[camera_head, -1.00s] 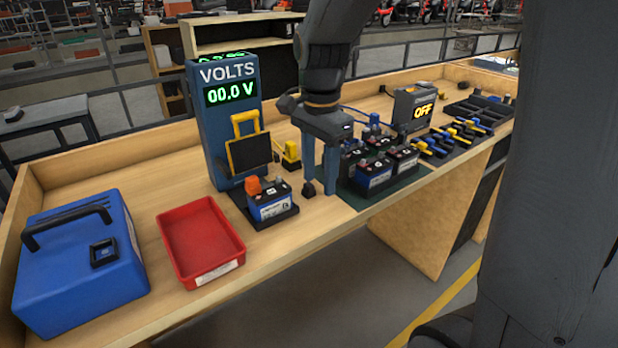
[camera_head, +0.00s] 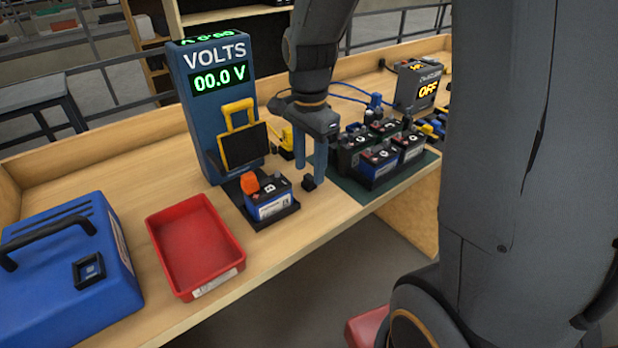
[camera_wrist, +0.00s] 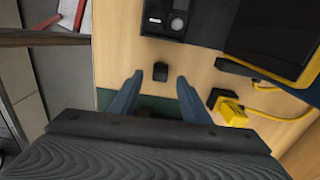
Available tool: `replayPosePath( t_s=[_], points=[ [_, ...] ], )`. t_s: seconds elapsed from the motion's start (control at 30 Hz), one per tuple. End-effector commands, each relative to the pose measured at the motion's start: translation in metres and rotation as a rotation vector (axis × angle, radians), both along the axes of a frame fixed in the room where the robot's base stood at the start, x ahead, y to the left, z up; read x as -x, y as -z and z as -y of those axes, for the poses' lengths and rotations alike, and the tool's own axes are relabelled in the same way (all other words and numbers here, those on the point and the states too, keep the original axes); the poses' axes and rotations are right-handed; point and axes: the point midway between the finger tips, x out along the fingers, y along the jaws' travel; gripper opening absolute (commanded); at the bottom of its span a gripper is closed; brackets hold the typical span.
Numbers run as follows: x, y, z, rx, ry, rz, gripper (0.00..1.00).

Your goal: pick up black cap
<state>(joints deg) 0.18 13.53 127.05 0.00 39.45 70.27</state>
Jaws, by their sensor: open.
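The black cap (camera_head: 309,183) is a small dark piece standing on the wooden bench, just right of the battery on its black stand. It also shows in the wrist view (camera_wrist: 160,71), on bare wood ahead of the fingertips and between their lines. My gripper (camera_head: 312,158) is open and empty, with its blue fingers pointing down above and around the cap's spot. In the wrist view the two fingers (camera_wrist: 159,76) are spread apart with the cap in the gap. I see no contact between finger and cap.
A battery with an orange cap (camera_head: 268,199) stands left of the black cap, before the VOLTS meter (camera_head: 214,130). Several batteries (camera_head: 380,160) crowd the green mat at right. A yellow clamp (camera_wrist: 232,113) with cable lies close by. A red tray (camera_head: 195,245) is further left.

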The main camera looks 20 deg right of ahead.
Motion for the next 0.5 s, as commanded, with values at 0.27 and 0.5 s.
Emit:
replayPosePath(
  t_s=[0.27, 0.5],
  points=[
    [0.001, 0.023, -0.001, 0.0, -0.003, 0.0, 0.43],
    [0.0, 0.024, -0.002, 0.0, -0.005, 0.001, 0.4]
  ],
)
